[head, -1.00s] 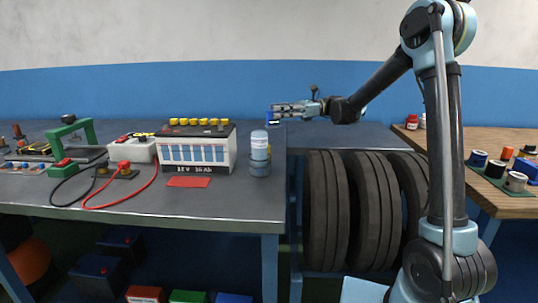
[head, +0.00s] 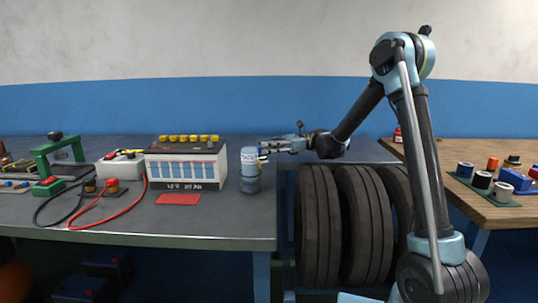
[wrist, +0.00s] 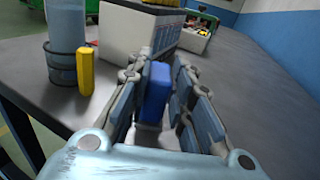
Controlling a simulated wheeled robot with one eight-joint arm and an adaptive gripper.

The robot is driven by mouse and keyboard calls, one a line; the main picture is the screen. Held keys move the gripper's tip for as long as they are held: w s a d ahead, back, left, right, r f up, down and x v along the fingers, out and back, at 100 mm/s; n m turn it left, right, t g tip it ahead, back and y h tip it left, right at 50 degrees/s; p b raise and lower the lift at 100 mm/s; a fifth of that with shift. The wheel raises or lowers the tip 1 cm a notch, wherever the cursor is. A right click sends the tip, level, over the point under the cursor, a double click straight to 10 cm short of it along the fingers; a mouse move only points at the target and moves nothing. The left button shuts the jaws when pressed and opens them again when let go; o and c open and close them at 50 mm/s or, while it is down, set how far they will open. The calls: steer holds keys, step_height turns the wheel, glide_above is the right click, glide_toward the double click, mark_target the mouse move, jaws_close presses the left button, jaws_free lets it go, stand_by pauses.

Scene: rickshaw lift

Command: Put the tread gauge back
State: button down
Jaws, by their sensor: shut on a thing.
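My gripper (head: 278,147) is shut on a small blue block (wrist: 157,92), seen between its fingers in the wrist view. I take this block to be the tread gauge; only part of it shows. The gripper is over the right end of the grey bench, just right of and behind a pale blue bottle (head: 250,172). The bottle stands in a dark wire holder (wrist: 65,62) at the left of the wrist view. A yellow upright piece (wrist: 86,71) shows beside the holder, outside the fingers; I cannot tell what it belongs to.
A large battery (head: 186,168) with yellow caps stands left of the bottle, with a red card (head: 177,200) before it. Farther left are a charger (head: 121,168) and a green clamp (head: 42,163). Tyres (head: 320,225) stand below the bench; a wooden table (head: 470,190) is at right.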

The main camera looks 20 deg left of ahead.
steer(key=shift+f, duration=1.15)
steer(key=shift+f, duration=0.1)
steer(key=c, duration=1.4)
jaws_free()
steer(key=v, duration=1.2)
steer(key=shift+s+r, duration=0.1)
steer(key=shift+r, duration=0.1)
